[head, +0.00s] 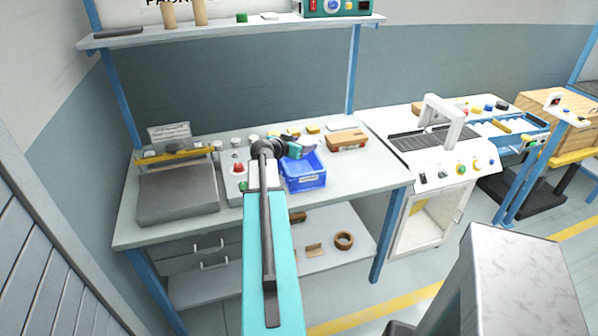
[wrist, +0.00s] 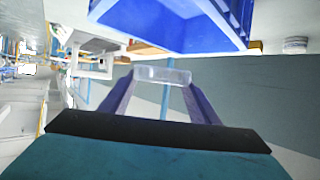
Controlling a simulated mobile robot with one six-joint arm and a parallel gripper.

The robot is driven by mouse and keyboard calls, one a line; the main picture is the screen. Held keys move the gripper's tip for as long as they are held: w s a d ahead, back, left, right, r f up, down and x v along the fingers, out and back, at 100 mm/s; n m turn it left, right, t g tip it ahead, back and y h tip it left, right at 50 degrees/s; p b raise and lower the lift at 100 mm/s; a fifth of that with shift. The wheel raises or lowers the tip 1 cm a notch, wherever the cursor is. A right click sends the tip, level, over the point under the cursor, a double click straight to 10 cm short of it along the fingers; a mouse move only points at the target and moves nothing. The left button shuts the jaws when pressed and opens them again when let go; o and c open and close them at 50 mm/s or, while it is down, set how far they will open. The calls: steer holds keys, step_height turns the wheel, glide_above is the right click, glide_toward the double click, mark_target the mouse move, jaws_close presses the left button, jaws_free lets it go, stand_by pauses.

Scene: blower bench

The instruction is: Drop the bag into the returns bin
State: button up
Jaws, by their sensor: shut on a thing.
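My gripper (wrist: 160,84) is shut on a small clear bag (wrist: 163,75), which spans the space between the two fingertips in the wrist view. A blue open bin (wrist: 170,22) fills the top of that view, apart from the bag in the picture. In the head view the blue bin (head: 304,182) stands on the workbench with a white label on its front, too small to read. My gripper (head: 307,143) is at the bin's back edge in that view, and its height above the bin is hard to tell. The bag cannot be made out there.
The workbench (head: 130,226) also holds a grey flat machine (head: 178,193) at left, a control box with a red button (head: 238,168), and a brown box (head: 347,140) right of the bin. A shelf (head: 230,33) hangs above. A white machine (head: 432,160) stands at right.

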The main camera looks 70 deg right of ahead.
steer(key=o, duration=1.2)
steer(key=shift+a, duration=0.1)
steer(key=shift+b+v, duration=2.05)
steer(key=shift+v, duration=4.75)
steer(key=shift+s, duration=0.1)
